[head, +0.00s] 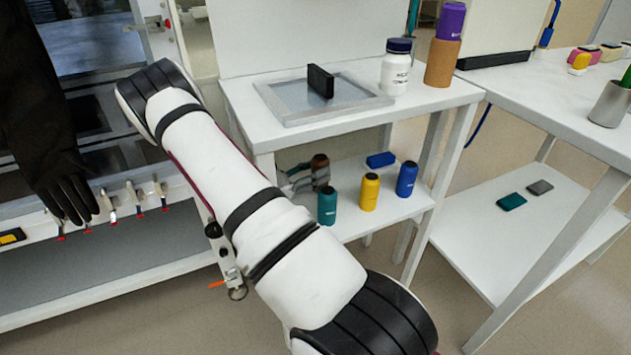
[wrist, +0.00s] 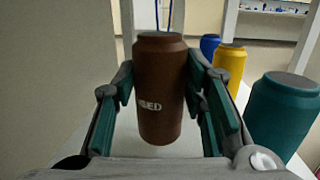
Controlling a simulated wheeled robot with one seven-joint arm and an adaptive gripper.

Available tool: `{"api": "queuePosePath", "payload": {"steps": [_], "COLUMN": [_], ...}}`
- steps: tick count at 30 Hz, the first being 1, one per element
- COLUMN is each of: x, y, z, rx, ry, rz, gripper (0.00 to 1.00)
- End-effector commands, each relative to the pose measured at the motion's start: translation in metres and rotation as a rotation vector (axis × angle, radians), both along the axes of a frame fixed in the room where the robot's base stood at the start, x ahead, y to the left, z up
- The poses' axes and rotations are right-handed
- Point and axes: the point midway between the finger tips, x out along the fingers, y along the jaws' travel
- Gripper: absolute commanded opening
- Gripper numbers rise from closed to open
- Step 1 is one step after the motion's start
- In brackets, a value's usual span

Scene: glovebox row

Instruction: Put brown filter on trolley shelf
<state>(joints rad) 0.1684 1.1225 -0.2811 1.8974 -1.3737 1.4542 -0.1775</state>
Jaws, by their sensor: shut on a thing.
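The brown filter (wrist: 160,95) is a brown cylinder with a dark top and white lettering, upright in the wrist view. My gripper (wrist: 163,97) has a finger on each side of it and is shut on it. In the head view the brown filter (head: 319,163) and my gripper (head: 308,180) are at the left of the trolley shelf (head: 395,207), the white lower board under the trolley top. My arm hides part of that shelf's left side. Whether the filter's base touches the shelf I cannot tell.
A teal canister (head: 327,206), a yellow one (head: 369,192) and a blue one (head: 406,179) stand right of my gripper. A blue block (head: 380,160) lies behind them. The trolley top (head: 440,95) is above, and its legs frame the shelf.

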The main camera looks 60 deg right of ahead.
Motion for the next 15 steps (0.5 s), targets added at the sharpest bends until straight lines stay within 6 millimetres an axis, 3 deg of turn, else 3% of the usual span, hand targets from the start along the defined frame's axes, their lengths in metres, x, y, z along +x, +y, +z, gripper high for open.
{"api": "queuePosePath", "payload": {"steps": [4,15], "x": [0.0,0.0], "y": [0.0,0.0], "z": [-0.022,-0.024], "rx": [0.001,0.0], "ry": [0.002,0.001], "rz": [0.0,0.0], "gripper": [0.05,0.05]}}
